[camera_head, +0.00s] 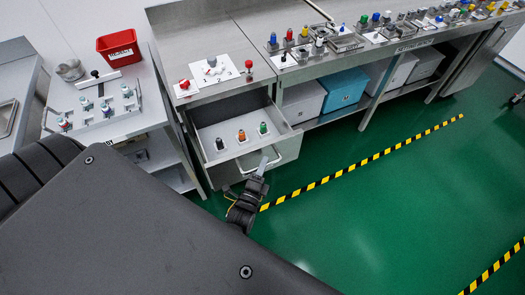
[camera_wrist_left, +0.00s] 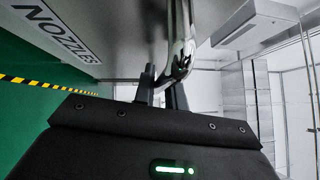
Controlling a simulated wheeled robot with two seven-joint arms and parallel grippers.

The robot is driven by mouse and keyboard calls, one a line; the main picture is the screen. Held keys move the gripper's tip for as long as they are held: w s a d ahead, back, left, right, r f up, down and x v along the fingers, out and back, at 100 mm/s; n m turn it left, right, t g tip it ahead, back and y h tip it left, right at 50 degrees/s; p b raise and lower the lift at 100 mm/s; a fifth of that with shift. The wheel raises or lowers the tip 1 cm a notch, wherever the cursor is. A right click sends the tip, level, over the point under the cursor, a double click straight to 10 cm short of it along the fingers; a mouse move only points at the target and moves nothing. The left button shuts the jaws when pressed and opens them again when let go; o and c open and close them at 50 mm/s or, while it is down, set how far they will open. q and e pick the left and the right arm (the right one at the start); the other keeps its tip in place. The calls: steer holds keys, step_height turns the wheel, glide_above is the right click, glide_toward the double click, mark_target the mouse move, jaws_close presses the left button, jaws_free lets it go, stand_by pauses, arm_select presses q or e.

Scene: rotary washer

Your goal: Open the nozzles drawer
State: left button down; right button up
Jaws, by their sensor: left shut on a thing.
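The nozzles drawer (camera_head: 285,150) stands pulled out below the left end of the steel counter, its inside showing. Three small nozzles, with dark, orange (camera_head: 241,135) and green (camera_head: 263,128) tops, stand upright in it. My left gripper (camera_head: 263,166) is at the drawer's front. In the left wrist view the gripper (camera_wrist_left: 162,88) is shut on the metal handle (camera_wrist_left: 183,48), beside the drawer front's label "NOZZLES" (camera_wrist_left: 52,32). The fingertips are partly hidden by the handle. My right gripper is not in view.
A counter (camera_head: 235,30) with many coloured fittings runs to the right, with a blue box (camera_head: 343,90) and grey boxes on its lower shelf. A cart (camera_head: 140,112) with a red bin (camera_head: 118,47) stands at left. Green floor with striped tape (camera_head: 350,166) is clear at right.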

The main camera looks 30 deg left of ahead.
arm_select(q)
steer(key=c, duration=1.5)
jaws_free()
steer(key=shift+o, duration=0.2)
steer(key=b+v, duration=0.2)
steer(key=v, duration=0.8)
steer(key=shift+s, duration=0.45)
steer(key=shift+d, duration=0.1)
